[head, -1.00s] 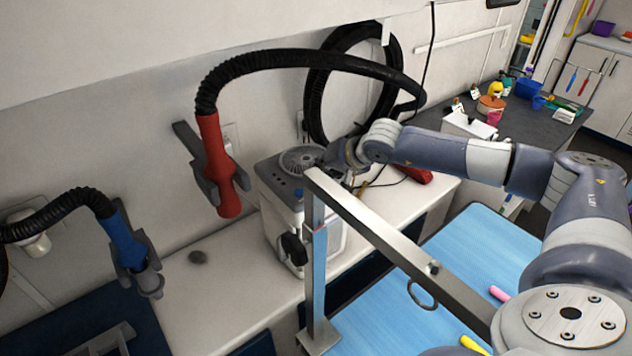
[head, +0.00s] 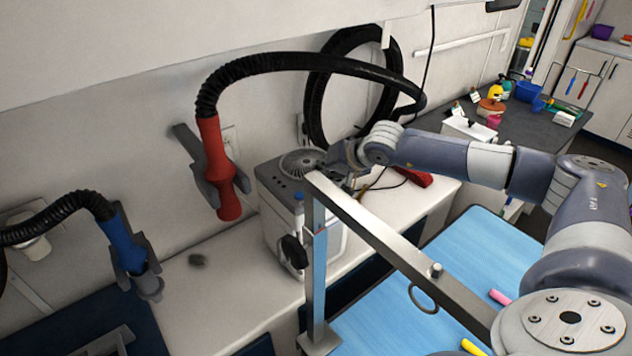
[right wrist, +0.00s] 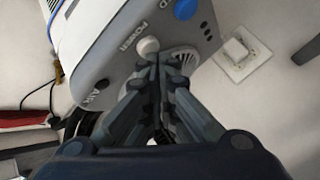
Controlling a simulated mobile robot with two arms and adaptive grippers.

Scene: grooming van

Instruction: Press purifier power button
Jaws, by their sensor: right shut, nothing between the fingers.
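The purifier (head: 272,222), a white and grey box with a round fan grille on top, stands on the counter against the wall. In the right wrist view its grey panel (right wrist: 108,48) carries the word POWER beside a round off-white power button (right wrist: 148,45). My right gripper (right wrist: 153,64) is shut and empty, its fingertips right at the button's edge. I cannot tell whether they touch it. A blue knob (right wrist: 186,9) is further along the panel. In the head view the right gripper (head: 334,168) is over the purifier's right side, partly hidden by a metal post. My left gripper is not in view.
A metal frame (head: 390,250) with a ring stands between me and the purifier, above the blue table (head: 450,260). A red dryer nozzle (head: 215,155) and a blue one (head: 127,245) hang on the wall left of it. A black hose arches behind.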

